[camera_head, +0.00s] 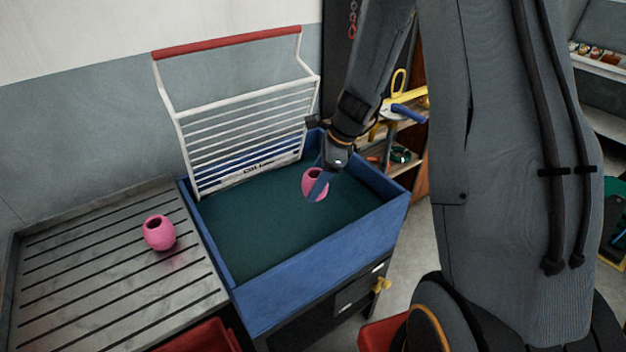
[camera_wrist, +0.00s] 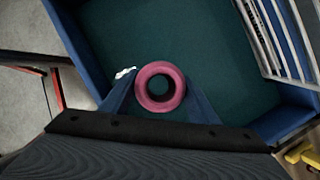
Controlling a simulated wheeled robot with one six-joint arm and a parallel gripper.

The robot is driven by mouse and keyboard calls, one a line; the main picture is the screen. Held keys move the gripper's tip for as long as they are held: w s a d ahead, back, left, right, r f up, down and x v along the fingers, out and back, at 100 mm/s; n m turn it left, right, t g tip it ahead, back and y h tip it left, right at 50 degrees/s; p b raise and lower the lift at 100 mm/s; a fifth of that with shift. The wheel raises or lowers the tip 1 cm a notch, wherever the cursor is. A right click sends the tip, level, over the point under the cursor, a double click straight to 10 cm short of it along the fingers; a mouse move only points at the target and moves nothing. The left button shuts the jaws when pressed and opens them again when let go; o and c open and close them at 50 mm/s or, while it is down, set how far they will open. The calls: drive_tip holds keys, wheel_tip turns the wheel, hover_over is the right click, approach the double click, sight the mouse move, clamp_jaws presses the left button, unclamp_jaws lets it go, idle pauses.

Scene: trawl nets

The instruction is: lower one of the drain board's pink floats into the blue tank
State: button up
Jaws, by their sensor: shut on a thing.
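One pink float (camera_head: 309,182) is held in my gripper (camera_head: 317,187) over the right part of the blue tank (camera_head: 300,290). In the wrist view the held float (camera_wrist: 147,98) shows as a ring with an open hole, between the two blue fingers of my gripper (camera_wrist: 160,100). The tank's dark green inside lies beneath it. I cannot tell how far the float is above that surface. A second pink float (camera_head: 159,233) sits upright on the grey slatted drain board (camera_head: 95,275), left of the tank.
A white rack with a red top bar (camera_head: 235,41) stands at the tank's back edge; its bars also show in the wrist view (camera_wrist: 268,40). A red container (camera_head: 205,338) is below the board's front. A shelf with tools (camera_head: 400,130) stands behind right. The tank's middle and left are clear.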

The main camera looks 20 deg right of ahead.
wheel_tip(320, 180, down, 15)
drive_tip(key=b, duration=1.4)
drive_tip(key=shift+f, duration=0.15)
drive_tip(key=o, duration=1.2)
drive_tip(key=shift+c, duration=0.2)
drive_tip(key=shift+o, duration=0.3)
drive_tip(key=o, duration=0.5)
